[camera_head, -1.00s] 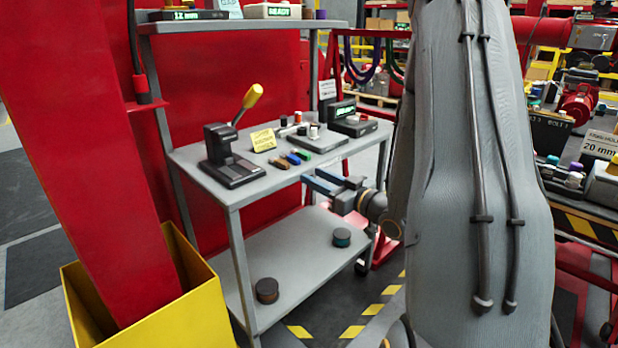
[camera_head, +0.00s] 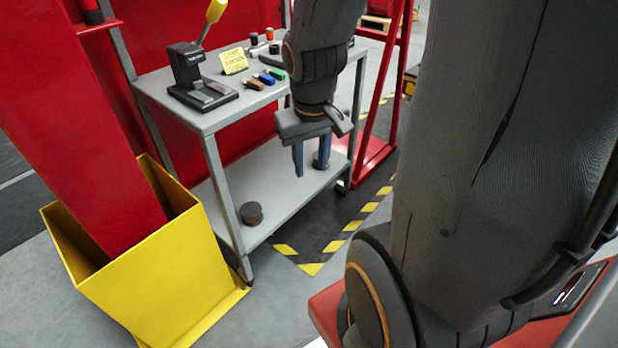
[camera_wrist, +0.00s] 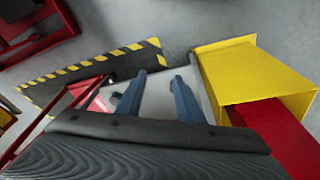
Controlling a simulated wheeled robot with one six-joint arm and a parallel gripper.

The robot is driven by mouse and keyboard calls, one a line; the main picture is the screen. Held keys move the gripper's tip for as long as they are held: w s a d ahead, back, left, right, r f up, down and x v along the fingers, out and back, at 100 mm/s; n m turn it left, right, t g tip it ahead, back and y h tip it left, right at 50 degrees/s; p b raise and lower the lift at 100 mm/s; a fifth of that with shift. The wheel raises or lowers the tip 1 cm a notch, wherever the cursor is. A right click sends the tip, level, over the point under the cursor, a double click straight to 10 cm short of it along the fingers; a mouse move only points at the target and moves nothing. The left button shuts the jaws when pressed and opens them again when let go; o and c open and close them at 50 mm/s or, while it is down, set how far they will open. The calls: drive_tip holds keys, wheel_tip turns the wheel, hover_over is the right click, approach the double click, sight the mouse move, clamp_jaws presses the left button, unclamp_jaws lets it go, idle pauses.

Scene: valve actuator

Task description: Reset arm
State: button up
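My gripper (camera_head: 309,168) hangs with its two blue fingers pointing down, in front of the grey trolley (camera_head: 215,122) in the head view. The fingers are apart with nothing seen between them. The wrist view also shows my gripper (camera_wrist: 158,77) with spread fingers over the floor and part of a grey shelf. My arm covers the right part of the trolley top.
A black lever press (camera_head: 197,75), a yellow sign (camera_head: 233,61) and small coloured blocks (camera_head: 265,79) are on the trolley. A dark round part (camera_head: 251,213) is on its lower shelf. A yellow bin-like guard (camera_head: 165,275) surrounds a red post (camera_head: 85,150).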

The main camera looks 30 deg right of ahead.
drive_tip(key=s+a+r+g+p, duration=0.1)
drive_tip(key=s+a+r+p, duration=0.1)
drive_tip(key=s+a, duration=0.1)
drive_tip(key=s+a+r+n+g+y+p, duration=0.1)
drive_tip(key=s+a+r+p, duration=0.1)
drive_tip(key=a, duration=0.4)
drive_tip(key=shift+s+a+r+p, duration=0.2)
drive_tip(key=shift+s+r+p, duration=0.05)
drive_tip(key=shift+s+p, duration=0.3)
idle(0.5)
